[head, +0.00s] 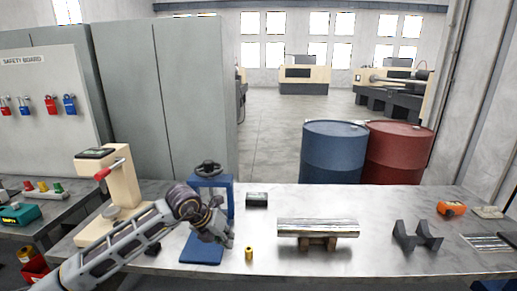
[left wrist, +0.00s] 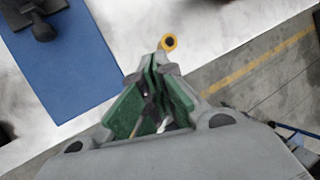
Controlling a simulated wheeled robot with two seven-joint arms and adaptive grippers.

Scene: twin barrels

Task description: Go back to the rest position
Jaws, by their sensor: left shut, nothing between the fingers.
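My left gripper (head: 229,240) reaches in from the left over the front of the metal workbench (head: 270,265). In the left wrist view its fingers (left wrist: 160,62) are shut with nothing between them. A small yellow ring-shaped piece (head: 249,254) stands on the bench just right of the fingertips; in the left wrist view it (left wrist: 169,42) shows just beyond the tips, and I cannot tell whether they touch. A blue press-like device (head: 202,248) stands behind and left of the gripper, partly hidden by my arm. My right gripper is not in view.
A blue barrel (head: 333,152) and a red barrel (head: 396,152) stand behind.

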